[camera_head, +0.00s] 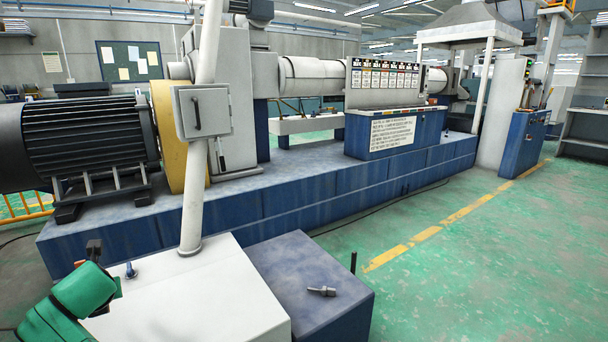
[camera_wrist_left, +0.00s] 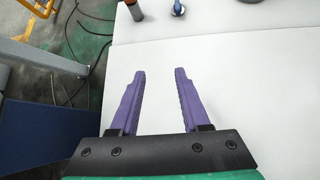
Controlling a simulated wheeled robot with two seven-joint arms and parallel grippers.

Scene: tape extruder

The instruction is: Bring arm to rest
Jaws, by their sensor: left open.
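My left gripper (camera_wrist_left: 160,72) is open in the left wrist view. Its two purple fingers stand apart with nothing between them, over the bare top of a white cabinet (camera_head: 190,300). The white top also shows in the left wrist view (camera_wrist_left: 250,80). In the head view only green parts of my left arm show at the lower left, beside the cabinet's left edge, and the fingers cannot be made out there. My right gripper is not in view.
A blue-tipped knob (camera_head: 130,270) and a dark upright control (camera_head: 94,250) stand on the cabinet. A white post (camera_head: 197,170) rises behind. A blue box (camera_head: 310,290) bears a small metal part (camera_head: 322,291). The long extruder (camera_head: 290,195) fills the back. Green floor (camera_head: 480,270) lies clear at right.

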